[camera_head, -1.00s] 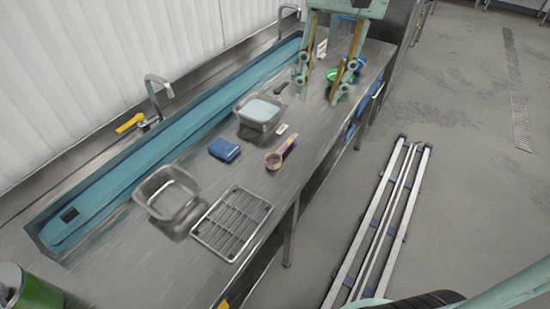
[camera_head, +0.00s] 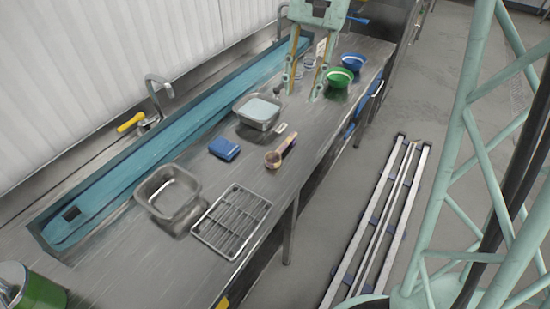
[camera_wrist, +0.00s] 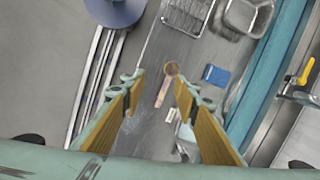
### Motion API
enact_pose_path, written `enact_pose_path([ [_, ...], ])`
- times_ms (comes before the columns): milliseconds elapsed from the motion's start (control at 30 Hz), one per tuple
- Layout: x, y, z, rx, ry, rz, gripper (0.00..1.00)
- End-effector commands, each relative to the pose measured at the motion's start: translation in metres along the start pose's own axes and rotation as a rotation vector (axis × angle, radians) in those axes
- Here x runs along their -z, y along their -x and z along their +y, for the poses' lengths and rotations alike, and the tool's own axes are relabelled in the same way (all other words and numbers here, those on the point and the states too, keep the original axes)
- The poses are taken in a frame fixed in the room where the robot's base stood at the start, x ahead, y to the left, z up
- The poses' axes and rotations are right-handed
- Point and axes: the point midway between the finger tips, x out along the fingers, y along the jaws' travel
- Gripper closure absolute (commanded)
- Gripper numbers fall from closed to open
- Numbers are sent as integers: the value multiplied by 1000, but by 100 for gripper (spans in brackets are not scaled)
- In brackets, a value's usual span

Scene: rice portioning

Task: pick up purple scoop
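The purple scoop (camera_head: 273,161) lies on the steel counter, its round bowl brownish inside and its handle pointing toward the back right. In the wrist view the scoop (camera_wrist: 162,93) shows between my fingers with a pinkish-purple handle, well below them. My gripper (camera_head: 302,91) is open and empty above the counter, farther along it than the scoop and apart from it. Its two spread fingers (camera_wrist: 160,82) also show in the wrist view. Nothing hides the scoop in the head view.
A blue folded cloth or sponge (camera_head: 224,149), a pale-filled steel pan (camera_head: 241,121), an empty steel pan (camera_head: 150,208) and a wire rack (camera_head: 206,236) lie around the scoop. A green bowl (camera_head: 339,78) and blue bowl (camera_head: 353,62) stand beyond. A faucet (camera_head: 158,84) rises behind.

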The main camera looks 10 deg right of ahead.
Motion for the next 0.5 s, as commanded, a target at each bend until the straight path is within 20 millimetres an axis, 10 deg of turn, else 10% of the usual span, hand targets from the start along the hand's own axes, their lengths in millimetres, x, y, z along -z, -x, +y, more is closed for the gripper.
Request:
enact_pose_path([
  [500,63,-54,-16,-6,-125,-98,72],
])
